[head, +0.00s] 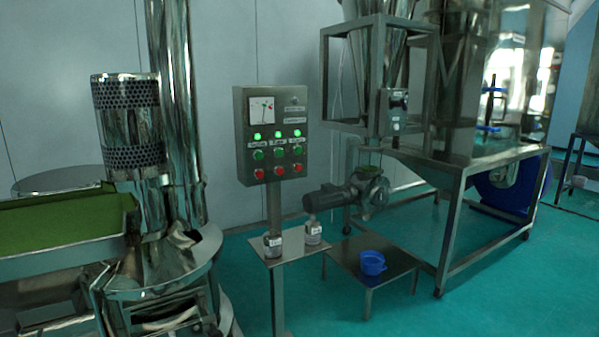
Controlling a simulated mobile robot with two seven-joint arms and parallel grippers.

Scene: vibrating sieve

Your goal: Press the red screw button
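A grey metal control box (241,124) stands on a post in the middle of the head view, facing me and slightly right. It has a dial at the top, a row of lit green lamps, a row of green buttons, and a bottom row of three red buttons: left (259,174), middle (279,171) and right (297,168). Small labels sit between the lamps and the green buttons; they are too small to read, so I cannot tell which red button is the screw one. Neither of my grippers is in view.
A shiny sieve machine (165,262) with a green-filled chute (60,222) stands at the left. Two small jars stand on a low stand (290,246) by the post. Teal floor (480,290) is open at front right.

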